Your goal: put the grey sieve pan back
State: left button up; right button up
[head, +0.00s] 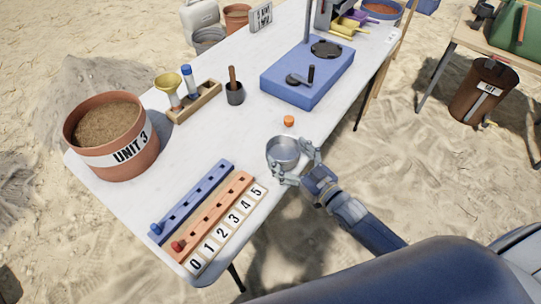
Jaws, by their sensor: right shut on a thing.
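The grey sieve pan (283,149) is a small round metal pan near the table's right edge, in the head view. My right gripper (291,163) is shut on it, with fingers around its right and lower sides. I cannot tell whether the pan touches the table or is held just above it. My left gripper is not in view.
An orange cap (289,120) lies just behind the pan. A blue device (308,75) stands farther back. Blue (195,200) and orange (215,212) peg strips and a number strip (228,229) lie in front. A soil-filled UNIT 3 pot (131,150) stands left. The middle of the table (215,140) is clear.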

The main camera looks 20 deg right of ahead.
aim_at(271, 149)
jog(key=b+x, duration=0.1)
jog(key=x, duration=0.1)
jog(key=b+x, duration=0.1)
jog(key=x, duration=0.2)
jog(key=shift+a+f, duration=0.25)
jog(key=shift+a, duration=0.2)
jog(key=shift+b+x, duration=0.45)
jog(key=shift+x, duration=0.45)
notch_tip(271, 149, down, 3)
jog(key=b, duration=0.3)
jog(key=shift+s+f+b, duration=0.15)
jog(key=shift+f+b, duration=0.05)
jog(key=shift+b, duration=0.1)
jog(key=shift+r, duration=0.1)
jog(key=o, duration=1.1)
